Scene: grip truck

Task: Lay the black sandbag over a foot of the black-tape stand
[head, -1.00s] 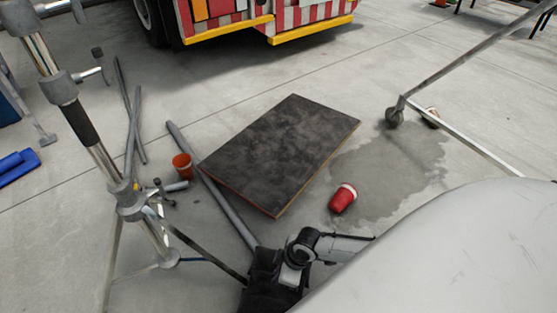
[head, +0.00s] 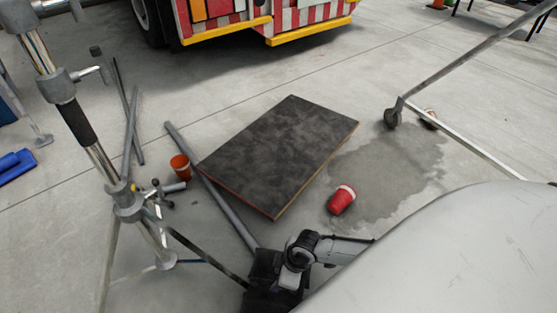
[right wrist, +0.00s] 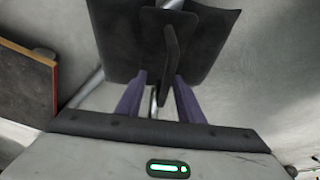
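The black-tape stand (head: 100,158) rises at the left of the head view, with a black band on its column (head: 78,122). One dark foot (head: 205,258) runs down right toward the black sandbag (head: 262,290). The sandbag is at the foot's outer end; whether it rests on it is hidden. My right gripper (right wrist: 161,74) is just at the bag, its purple fingers apart on either side of the upright strap (right wrist: 169,45). The bag's dark lobes (right wrist: 112,40) spread beyond the fingertips in the right wrist view. My left gripper is not in view.
A dark board (head: 280,150) lies flat in the middle, with a grey pipe (head: 210,185) along its left edge. An orange cup (head: 180,167) and a red cup (head: 341,200) are near it. A wheeled frame (head: 470,55) stands right; a truck (head: 230,20) is behind.

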